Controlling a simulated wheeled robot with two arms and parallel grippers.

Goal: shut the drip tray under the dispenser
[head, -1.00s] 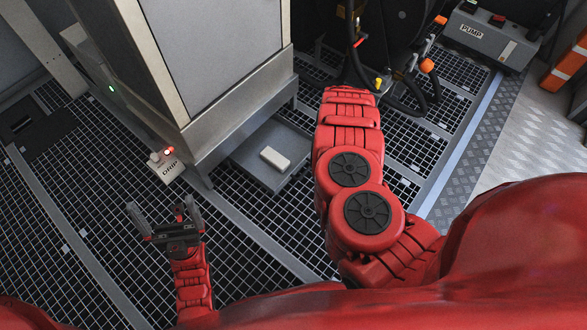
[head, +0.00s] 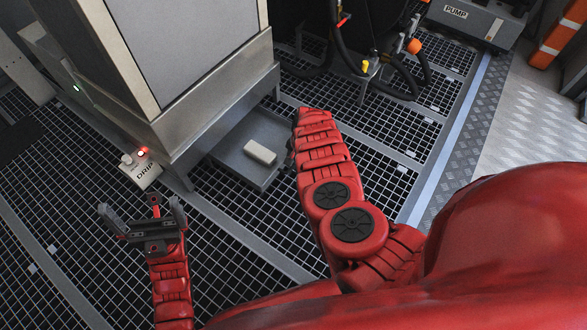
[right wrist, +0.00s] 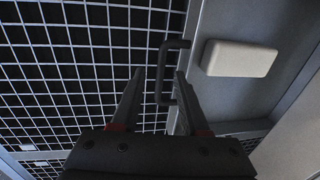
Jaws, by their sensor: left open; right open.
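The grey drip tray (head: 258,124) sticks out from under the dispenser cabinet (head: 180,50), low over the grating. A pale block (head: 260,152) lies in it; the block (right wrist: 240,58) and tray (right wrist: 225,98) also show in the right wrist view. In that view my right gripper (right wrist: 158,74) is open, and the tray's dark bar handle (right wrist: 162,72) appears between its fingertips; I cannot tell whether they touch. In the head view my right gripper is mostly hidden by its arm beside the tray. My left gripper (head: 140,206) is open and empty, left of the tray.
A white DRIP box (head: 141,170) with a lit red lamp stands by the cabinet's base. Dark hoses (head: 385,85) hang behind my right arm. A PUMP box (head: 470,18) is at the back right. Open grating (head: 235,225) lies in front of the tray.

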